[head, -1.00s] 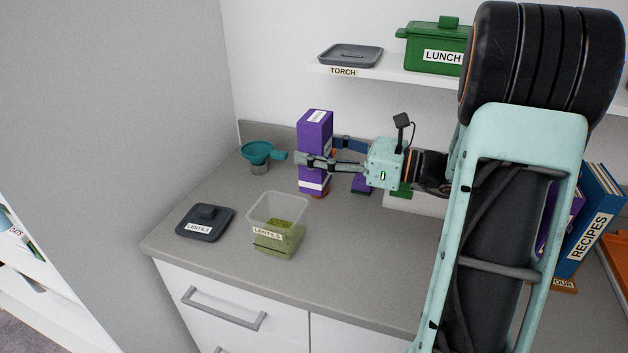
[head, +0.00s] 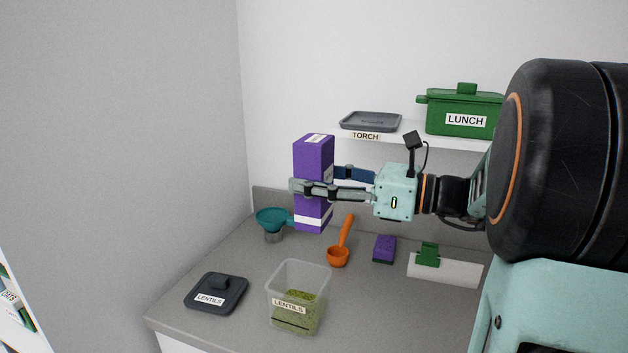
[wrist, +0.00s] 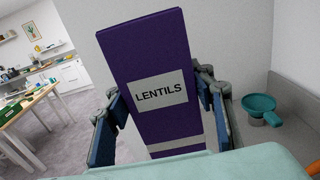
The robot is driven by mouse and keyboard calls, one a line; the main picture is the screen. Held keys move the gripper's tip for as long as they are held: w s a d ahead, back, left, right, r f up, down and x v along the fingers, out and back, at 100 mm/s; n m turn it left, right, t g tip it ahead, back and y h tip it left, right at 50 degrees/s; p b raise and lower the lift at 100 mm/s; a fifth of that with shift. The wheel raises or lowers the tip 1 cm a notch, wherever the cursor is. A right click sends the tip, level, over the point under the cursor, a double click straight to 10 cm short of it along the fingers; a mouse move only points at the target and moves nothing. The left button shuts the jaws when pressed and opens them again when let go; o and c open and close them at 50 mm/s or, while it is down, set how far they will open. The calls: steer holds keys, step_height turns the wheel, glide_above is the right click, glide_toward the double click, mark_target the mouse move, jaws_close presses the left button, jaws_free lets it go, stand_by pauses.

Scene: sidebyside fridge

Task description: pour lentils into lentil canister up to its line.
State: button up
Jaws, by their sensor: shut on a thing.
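My gripper (head: 335,187) is shut on the purple lentils box (head: 313,160) and holds it upright, behind the lentil canister in the head view. The box's LENTILS label faces the wrist camera (wrist: 160,92). The lentil canister (head: 312,275) is a clear, open container labelled LENTILS on the counter. Green lentils (head: 300,297) lie in it, and their surface appears above the dark line on its front. The dark canister lid (head: 230,297), also labelled LENTILS, lies on the counter to its left.
A teal funnel (head: 270,218) stands at the back left, also in the wrist view (wrist: 262,106). An orange scoop (head: 338,255), a purple sponge (head: 384,247) and a green clip (head: 428,254) on a white item lie behind. A shelf (head: 400,135) holds a grey tray and green LUNCH pot.

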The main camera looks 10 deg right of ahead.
steer(key=shift+r+p, duration=0.15)
steer(key=shift+p, duration=0.3)
steer(key=shift+g+h, duration=0.5)
steer(key=shift+s+d+f, duration=0.15)
steer(key=shift+d+f, duration=0.05)
steer(key=shift+f, duration=0.9)
steer(key=shift+s+d+f, duration=0.1)
steer(key=shift+d+f, duration=0.05)
steer(key=shift+f, duration=0.95)
